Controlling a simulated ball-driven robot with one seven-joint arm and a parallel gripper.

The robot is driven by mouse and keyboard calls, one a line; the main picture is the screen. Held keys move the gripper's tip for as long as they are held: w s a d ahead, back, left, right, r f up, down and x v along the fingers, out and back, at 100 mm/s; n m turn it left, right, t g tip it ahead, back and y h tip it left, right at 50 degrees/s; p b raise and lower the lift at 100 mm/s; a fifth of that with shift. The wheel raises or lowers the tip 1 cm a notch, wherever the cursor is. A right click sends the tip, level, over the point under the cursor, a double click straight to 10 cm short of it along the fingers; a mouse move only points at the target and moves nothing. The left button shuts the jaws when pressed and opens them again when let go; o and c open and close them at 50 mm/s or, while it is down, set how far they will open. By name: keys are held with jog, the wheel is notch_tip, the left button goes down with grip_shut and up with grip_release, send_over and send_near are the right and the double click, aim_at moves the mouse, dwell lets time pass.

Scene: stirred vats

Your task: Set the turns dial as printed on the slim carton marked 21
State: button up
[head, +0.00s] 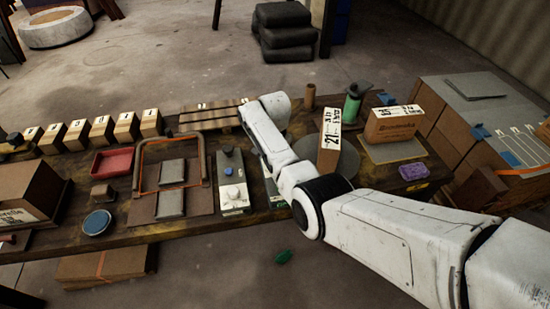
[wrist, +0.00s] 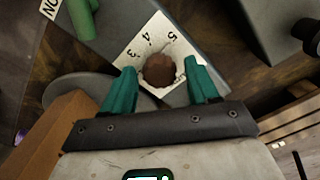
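The slim carton marked 21 (head: 329,140) stands upright on a grey round plate; its smaller printing is too small to read. In the wrist view a brown round knob (wrist: 159,70) sits on a white dial plate (wrist: 146,40) with 3, 4 and 5 showing. The rest of its scale is hidden by the knob and gripper. My gripper (wrist: 160,84) is open, its teal fingertips on either side of the knob, with gaps showing. I cannot tell whether they are down around it. My arm hides the gripper and knob in the head view.
A wider carton (head: 393,123) and a green bottle-like object (head: 353,101) stand right of the slim carton. A panel with a blue button (head: 232,191) lies left of my arm. A slatted rack (head: 210,117) lies behind. Several numbered wooden blocks line the back left.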

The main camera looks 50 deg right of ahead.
jog(key=shift+o, duration=0.3)
notch_tip(320, 180, up, 11)
dwell(0.5)
jog(key=shift+f, duration=0.15)
dwell(0.3)
jog(key=s+a+f+n, duration=0.1)
jog(key=s+a+f, duration=0.1)
jog(key=s+a+f+n+t, duration=0.1)
jog(key=s+a+f+n, duration=0.1)
jog(key=s+f, duration=0.1)
jog(key=shift+a+h, duration=0.25)
jog(key=shift+h, duration=0.15)
jog(key=s+a+r+n+t, duration=0.1)
jog(key=s+a+n+t, duration=0.1)
jog(key=s+a+n, duration=0.6)
jog(key=s+a+r+n+t, duration=0.1)
jog(key=s+a+n+t, duration=0.15)
jog(key=s+a, duration=0.6)
jog(key=s+d+f+g, duration=0.2)
jog(key=s+f, duration=0.1)
jog(key=s, duration=0.3)
jog(key=s+d+f+g, duration=0.1)
jog(key=s+f+g, duration=0.1)
jog(key=s, duration=0.5)
jog(key=shift+d+f+y, duration=0.3)
jog(key=shift+d+f, duration=0.1)
jog(key=shift+f, duration=0.3)
jog(key=shift+g, duration=0.25)
